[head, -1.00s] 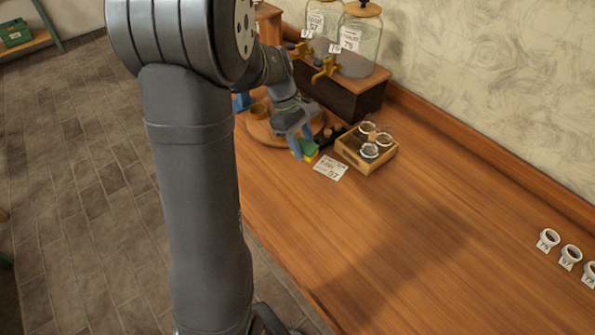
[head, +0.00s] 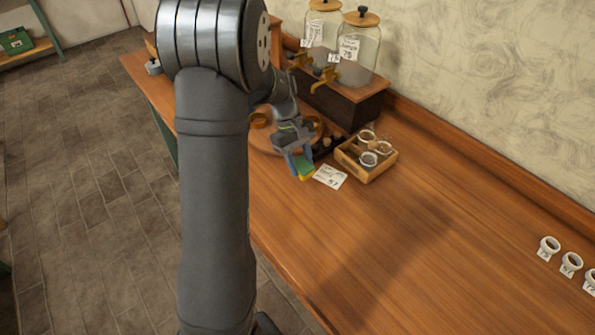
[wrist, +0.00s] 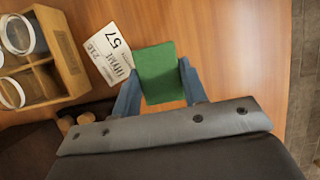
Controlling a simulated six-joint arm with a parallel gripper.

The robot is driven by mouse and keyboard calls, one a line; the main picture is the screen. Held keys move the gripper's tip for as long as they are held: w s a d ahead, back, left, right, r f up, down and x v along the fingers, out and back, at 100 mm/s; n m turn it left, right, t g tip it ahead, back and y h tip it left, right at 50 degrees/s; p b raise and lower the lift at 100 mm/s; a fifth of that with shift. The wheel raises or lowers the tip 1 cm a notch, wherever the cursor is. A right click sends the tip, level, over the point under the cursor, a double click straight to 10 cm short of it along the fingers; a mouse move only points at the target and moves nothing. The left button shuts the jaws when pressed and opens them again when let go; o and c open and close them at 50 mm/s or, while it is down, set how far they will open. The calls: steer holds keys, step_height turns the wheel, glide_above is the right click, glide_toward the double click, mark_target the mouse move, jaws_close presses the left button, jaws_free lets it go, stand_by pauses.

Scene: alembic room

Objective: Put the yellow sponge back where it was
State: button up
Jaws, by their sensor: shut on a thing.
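The sponge (head: 304,171) is yellow on one side with a green face. In the wrist view its green face (wrist: 158,72) shows between the two blue fingers. My gripper (head: 299,164) is shut on the sponge, fingers on its two opposite sides. It holds the sponge over the counter, just left of the white card marked 57 (head: 330,177). Whether the sponge touches the wood cannot be told. In the wrist view the card (wrist: 106,52) lies beside the sponge, apart from the fingers.
A wooden tray (head: 379,174) with several glass jars stands right of the gripper. A round wooden board (head: 262,140) lies behind it. Glass dispensers with brass taps (head: 355,55) stand at the back. The counter's front middle (head: 400,250) is clear.

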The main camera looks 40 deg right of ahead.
mark_target(298, 180)
steer(key=shift+w+f, duration=0.4)
steer(key=shift+w, duration=0.15)
steer(key=shift+f, duration=1.9)
steer(key=shift+f, duration=0.15)
steer(key=o, duration=1)
steer(key=v, duration=1.2)
steer(key=shift+s, duration=0.1)
